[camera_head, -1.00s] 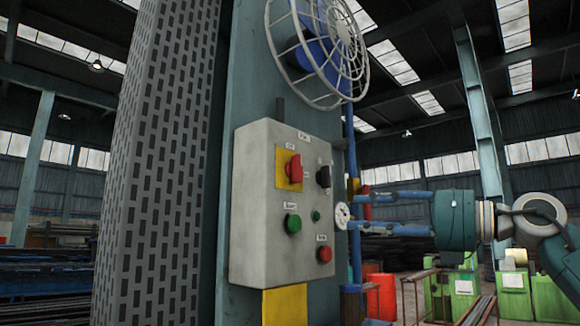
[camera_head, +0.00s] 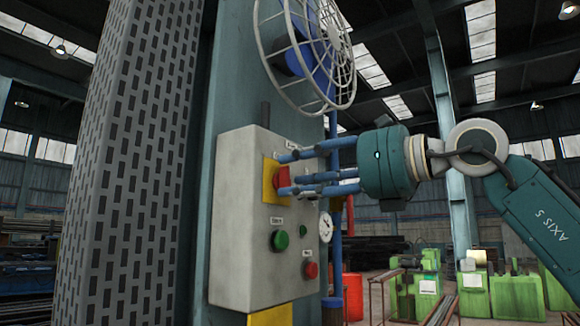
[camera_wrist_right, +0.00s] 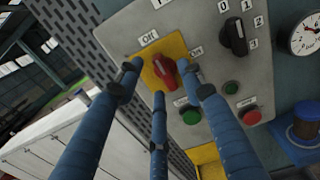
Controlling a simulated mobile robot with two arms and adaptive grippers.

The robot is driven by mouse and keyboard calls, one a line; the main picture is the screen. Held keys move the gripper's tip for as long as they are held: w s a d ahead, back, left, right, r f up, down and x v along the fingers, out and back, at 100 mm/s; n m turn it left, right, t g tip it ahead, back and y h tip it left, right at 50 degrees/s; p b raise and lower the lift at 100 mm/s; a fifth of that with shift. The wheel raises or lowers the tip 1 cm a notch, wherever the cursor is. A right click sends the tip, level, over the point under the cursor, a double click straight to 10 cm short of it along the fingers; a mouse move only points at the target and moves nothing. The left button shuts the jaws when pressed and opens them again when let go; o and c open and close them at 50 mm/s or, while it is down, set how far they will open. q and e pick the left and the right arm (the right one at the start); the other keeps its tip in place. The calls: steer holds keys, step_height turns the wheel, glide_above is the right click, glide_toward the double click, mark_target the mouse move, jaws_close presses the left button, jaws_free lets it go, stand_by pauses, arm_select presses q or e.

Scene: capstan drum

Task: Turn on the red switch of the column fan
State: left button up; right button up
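The red switch (camera_head: 282,177) sits on a yellow plate (camera_head: 268,195) on the grey control box (camera_head: 238,220), fixed to the column below the caged fan (camera_head: 308,50). My right gripper (camera_head: 285,172) reaches in from the right, its blue fingers spread around the switch. In the right wrist view the red switch (camera_wrist_right: 165,73) lies between the open fingertips (camera_wrist_right: 160,75), its handle slanted. The fingers look apart from the handle, though contact cannot be told for certain. In the head view a finger partly covers the plate. My left gripper is not in view.
A black selector knob (camera_wrist_right: 235,37) with numbers, a green button (camera_head: 279,240) and a red button (camera_head: 311,270) are on the same box. A round gauge (camera_head: 325,227) and blue pipe stand just right of it. Green machines (camera_head: 480,290) are farther back.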

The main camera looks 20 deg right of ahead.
steer(key=shift+w+a+r, duration=0.1)
steer(key=shift+w+a, duration=0.2)
steer(key=shift+w, duration=0.15)
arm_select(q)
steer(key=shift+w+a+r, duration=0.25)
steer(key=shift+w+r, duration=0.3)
arm_select(e)
steer(key=shift+w+a, duration=0.1)
steer(key=shift+w, duration=0.2)
steer(key=shift+c, duration=0.3)
jaws_close()
